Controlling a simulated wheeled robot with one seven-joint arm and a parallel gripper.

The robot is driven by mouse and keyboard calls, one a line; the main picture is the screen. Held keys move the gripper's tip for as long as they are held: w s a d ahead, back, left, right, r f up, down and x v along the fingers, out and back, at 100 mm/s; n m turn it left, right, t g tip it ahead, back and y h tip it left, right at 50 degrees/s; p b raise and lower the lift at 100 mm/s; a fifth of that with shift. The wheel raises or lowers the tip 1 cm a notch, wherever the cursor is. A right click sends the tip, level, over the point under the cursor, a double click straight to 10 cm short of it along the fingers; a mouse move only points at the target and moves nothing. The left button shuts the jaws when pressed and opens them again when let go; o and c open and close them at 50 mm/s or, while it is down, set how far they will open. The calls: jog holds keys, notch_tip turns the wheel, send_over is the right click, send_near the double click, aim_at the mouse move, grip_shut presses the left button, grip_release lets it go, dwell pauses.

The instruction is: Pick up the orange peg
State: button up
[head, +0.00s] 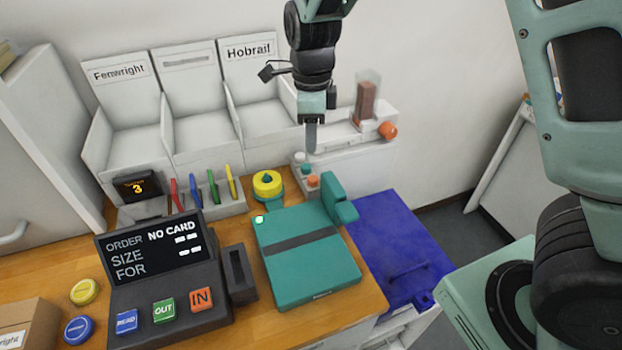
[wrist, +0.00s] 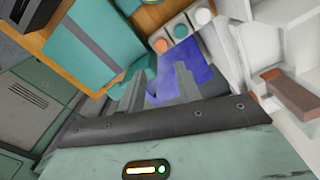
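The small orange peg (head: 312,181) is the nearest of a short row of round-topped pegs, at the back right of the wooden counter in the head view. A teal peg (head: 305,168) and a white peg (head: 299,157) stand behind it. In the wrist view the orange peg (wrist: 161,45) shows just beyond my fingertips, at the end of the row. My gripper (head: 311,148) hangs fingers down above and behind the row in the head view. In the wrist view its two fingers (wrist: 161,75) stand apart with nothing between them.
A teal box-like device (head: 310,262) and a yellow-topped roll (head: 267,184) stand close to the pegs. A blue surface (head: 400,235) lies to the right. A dispenser with a brown block (head: 366,104) and an orange ball (head: 387,130) stand behind. White labelled bins (head: 190,95) stand back left.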

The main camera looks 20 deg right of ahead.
aim_at(313, 178)
notch_tip(313, 178, down, 11)
jog(key=shift+d+r+p, duration=0.1)
jog(key=shift+d+p, duration=0.05)
jog(key=shift+p, duration=0.85)
grip_shut()
